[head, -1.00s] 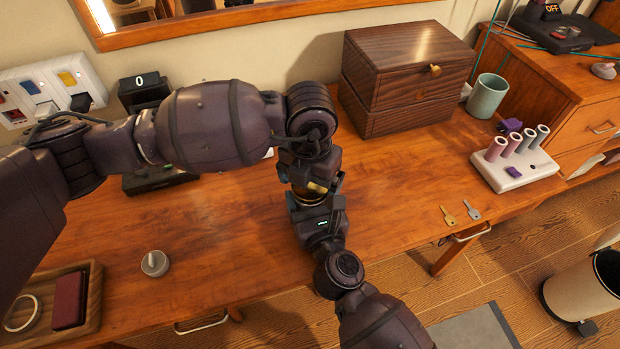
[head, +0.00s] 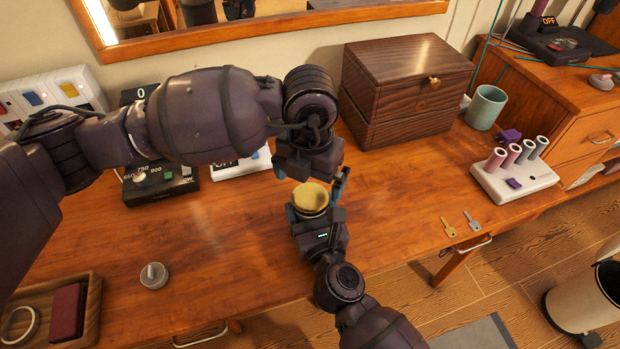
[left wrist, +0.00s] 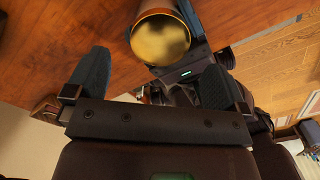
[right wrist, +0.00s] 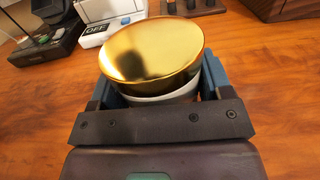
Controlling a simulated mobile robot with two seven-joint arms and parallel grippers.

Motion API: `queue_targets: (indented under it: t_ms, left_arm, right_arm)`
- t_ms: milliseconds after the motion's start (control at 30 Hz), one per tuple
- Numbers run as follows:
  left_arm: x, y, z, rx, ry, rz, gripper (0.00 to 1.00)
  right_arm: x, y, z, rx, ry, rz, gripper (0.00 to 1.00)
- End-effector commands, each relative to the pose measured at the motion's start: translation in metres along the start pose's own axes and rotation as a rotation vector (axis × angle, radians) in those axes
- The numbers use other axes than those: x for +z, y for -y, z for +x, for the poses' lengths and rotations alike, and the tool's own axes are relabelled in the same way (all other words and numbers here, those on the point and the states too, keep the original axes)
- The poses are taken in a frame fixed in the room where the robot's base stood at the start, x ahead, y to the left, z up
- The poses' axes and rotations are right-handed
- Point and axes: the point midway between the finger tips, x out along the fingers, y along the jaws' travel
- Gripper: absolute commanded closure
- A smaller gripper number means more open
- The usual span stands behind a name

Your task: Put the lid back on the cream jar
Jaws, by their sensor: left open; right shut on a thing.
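The cream jar (right wrist: 165,99) is a white vessel, seen just below the gold lid in the right wrist view. My left gripper (left wrist: 155,72) is open and empty. In the left wrist view the lid (left wrist: 162,40) lies beyond its fingertips, apart from them.
A dark wooden box (head: 410,85) stands behind to the right. A small grey knobbed object (head: 153,275) and a wooden tray (head: 92,315) are at the left. Two keys (head: 461,224) and a white peg stand (head: 515,185) are at the right. The front middle desk is clear.

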Motion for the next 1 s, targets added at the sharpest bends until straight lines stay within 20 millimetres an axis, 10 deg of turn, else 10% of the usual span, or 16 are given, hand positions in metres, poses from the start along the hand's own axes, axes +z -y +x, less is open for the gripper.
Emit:
queue_targets:
  t_ms: [433, 1000]
  left_arm:
    - [0.000, 0.000, -0.036, 0.000, 0.001, 0.001, 0.00]
    - [-0.001, 0.000, -0.003, 0.000, -0.003, -0.001, 0.00]
  right_arm:
    - [0.001, 0.000, 0.000, 0.000, 0.001, 0.000, 0.94]
    - [0.001, 0.000, 0.000, 0.000, 0.001, 0.000, 0.94]
